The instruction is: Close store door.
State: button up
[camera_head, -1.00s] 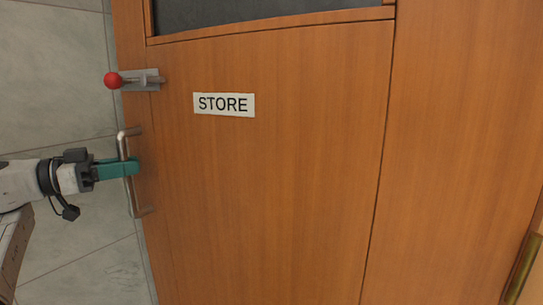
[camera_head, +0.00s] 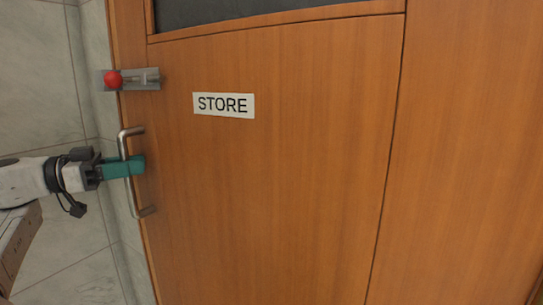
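The wooden store door (camera_head: 270,190) fills the middle of the view, with a white STORE sign (camera_head: 223,105) on it. A metal bar handle (camera_head: 133,195) stands upright near the door's left edge. My gripper (camera_head: 134,166) reaches in from the left, its teal fingers around the handle's bar. The fingers look shut on the bar, though the far finger is hidden. Above the handle is a metal latch (camera_head: 143,78) with a red ball knob (camera_head: 113,79). The latch plate reaches past the door's left edge. Whether the door meets its frame is hard to tell.
A dark window panel (camera_head: 250,10) is set in the door's top. A wooden panel (camera_head: 470,150) stands to the right. Pale tiled surface (camera_head: 40,90) shows at the left, behind my arm.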

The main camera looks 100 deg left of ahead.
jog(key=shift+o, duration=0.9)
jog(key=shift+w+a, duration=0.25)
jog(key=shift+a, duration=0.05)
jog(key=v, duration=0.8)
jog(key=shift+d, duration=0.1)
